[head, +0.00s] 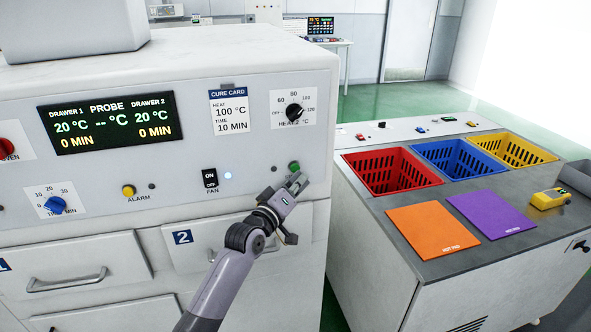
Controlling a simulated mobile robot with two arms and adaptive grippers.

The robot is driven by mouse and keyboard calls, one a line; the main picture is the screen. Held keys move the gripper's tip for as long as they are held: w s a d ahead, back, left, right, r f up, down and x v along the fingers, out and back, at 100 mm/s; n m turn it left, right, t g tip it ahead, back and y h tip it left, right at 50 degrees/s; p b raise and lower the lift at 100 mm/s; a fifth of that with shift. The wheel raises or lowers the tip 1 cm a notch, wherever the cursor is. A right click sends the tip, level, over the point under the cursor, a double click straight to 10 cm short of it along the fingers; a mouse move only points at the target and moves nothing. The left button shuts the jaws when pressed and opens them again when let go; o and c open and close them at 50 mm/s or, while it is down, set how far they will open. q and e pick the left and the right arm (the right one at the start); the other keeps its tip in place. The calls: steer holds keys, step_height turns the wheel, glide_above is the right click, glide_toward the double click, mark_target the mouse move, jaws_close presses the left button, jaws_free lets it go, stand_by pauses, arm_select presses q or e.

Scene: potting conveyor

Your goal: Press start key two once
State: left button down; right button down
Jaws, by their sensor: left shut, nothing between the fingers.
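A green round button (294,167) sits on the white oven front at the right, above drawer 2 (215,243). It fits start key two, but no label for it shows; my gripper may cover it. My left gripper (299,182) is shut and empty, with its fingertips just below and right of the green button. I cannot tell whether they touch it or the panel. The display (110,122) reads 20 °C and 0 MIN for both drawers. My right gripper is not in view.
The heat dial (294,110), fan switch (210,179), yellow alarm button (128,191) and blue time dial (54,205) share the panel. At right, a bench holds red (390,185), blue (440,147) and yellow (500,137) baskets, and orange (432,230) and purple (490,213) mats.

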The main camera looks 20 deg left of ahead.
arm_select(q)
steer(key=shift+w+a, duration=0.1)
steer(key=shift+w+a, duration=0.15)
steer(key=shift+w, duration=0.1)
stand_by(0.3)
steer(key=shift+w+a+b, duration=0.25)
steer(key=shift+w+b, duration=0.1)
steer(key=shift+b, duration=0.05)
stand_by(0.6)
steer(key=shift+r, duration=0.1)
steer(key=shift+s+d+p, duration=0.5)
steer(key=shift+s+p, duration=0.25)
steer(key=shift+p, duration=0.05)
